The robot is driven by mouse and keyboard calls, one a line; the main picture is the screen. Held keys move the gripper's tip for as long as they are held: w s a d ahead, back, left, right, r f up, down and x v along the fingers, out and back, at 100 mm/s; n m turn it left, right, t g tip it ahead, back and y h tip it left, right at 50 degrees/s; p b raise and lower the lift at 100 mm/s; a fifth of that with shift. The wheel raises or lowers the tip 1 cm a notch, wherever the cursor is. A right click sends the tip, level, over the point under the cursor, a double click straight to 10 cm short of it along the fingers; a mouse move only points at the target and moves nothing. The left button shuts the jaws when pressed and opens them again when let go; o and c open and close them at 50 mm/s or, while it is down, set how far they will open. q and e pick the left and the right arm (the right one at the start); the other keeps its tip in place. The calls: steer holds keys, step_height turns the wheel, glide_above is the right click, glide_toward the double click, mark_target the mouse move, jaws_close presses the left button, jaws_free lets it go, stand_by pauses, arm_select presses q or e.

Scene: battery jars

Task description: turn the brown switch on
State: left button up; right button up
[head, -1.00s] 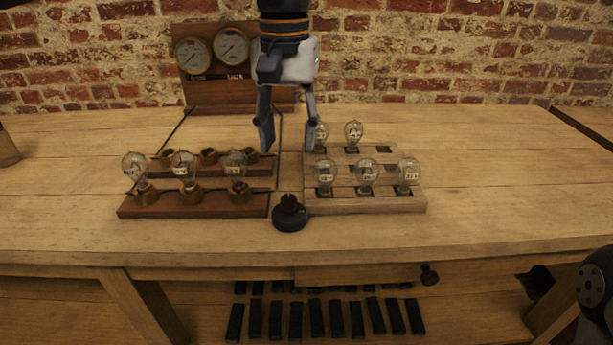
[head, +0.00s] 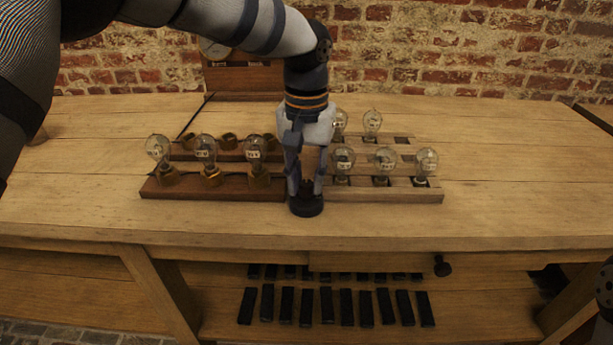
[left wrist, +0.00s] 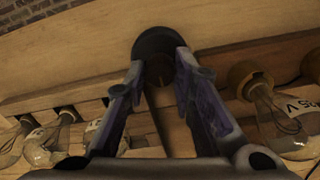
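The brown switch (head: 306,208) has a round dark base and a small upright knob. It stands on the bench between the two lamp boards, near the front. In the left wrist view the switch (left wrist: 158,42) is at the top centre, its knob partly in shadow. My left gripper (head: 306,186) points down over it, with one finger on each side of the knob. In the left wrist view the fingers (left wrist: 160,66) are apart, with a gap beside the knob; contact is not clear.
A dark wooden board (head: 220,187) with several bulbs and sockets lies left of the switch. A pale board (head: 400,196) with several bulbs lies right. A gauge panel (head: 240,82) stands behind, partly hidden by my arm. The bench front is clear.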

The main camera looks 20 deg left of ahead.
arm_select(q)
steer(key=shift+m, duration=0.3)
jaws_close()
arm_select(e)
steer(key=shift+w+r, duration=0.1)
arm_select(q)
steer(key=m+p, duration=0.1)
steer(key=m, duration=0.2)
steer(key=shift+r, duration=0.1)
steer(key=m, duration=0.3)
steer(key=shift+m, duration=0.3)
steer(key=m, duration=1)
steer(key=shift+m, duration=0.3)
arm_select(e)
steer(key=shift+w+r+t, duration=0.3)
steer(key=shift+w+r, duration=0.45)
steer(key=shift+r, duration=0.05)
arm_select(q)
steer(key=o, duration=1)
jaws_free()
steer(key=shift+o, duration=0.2)
